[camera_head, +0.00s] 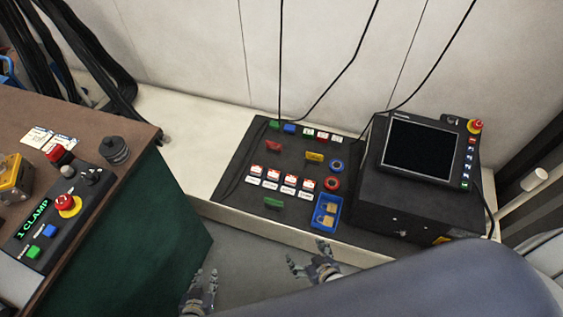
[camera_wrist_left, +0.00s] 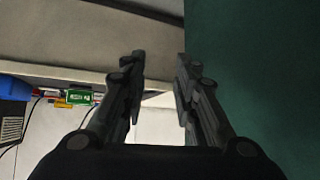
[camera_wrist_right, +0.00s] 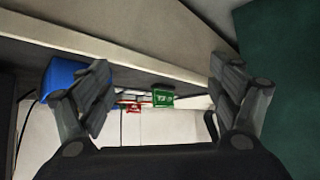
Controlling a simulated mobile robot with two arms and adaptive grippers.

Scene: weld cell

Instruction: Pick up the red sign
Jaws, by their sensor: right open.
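A small red sign (camera_head: 273,146) stands on the black panel (camera_head: 232,178) in the head view, toward its back left. A small red piece (camera_wrist_right: 133,108) shows beyond a green sign (camera_wrist_right: 163,98) in the right wrist view; I cannot tell if it is the same sign. My right gripper (camera_head: 307,264) is open and empty in front of the ledge, nearer me than the panel. My left gripper (camera_head: 205,279) is open and empty, low beside the green cabinet (camera_head: 165,235). Neither touches a sign.
A yellow sign (camera_head: 315,156), red-and-white tags (camera_head: 280,180) and a blue tray (camera_head: 327,213) with padlocks share the panel. A boxed screen (camera_head: 418,150) stands at right. The ledge's front edge (camera_head: 270,234) lies between my grippers and the panel. A control box (camera_head: 62,215) sits at left.

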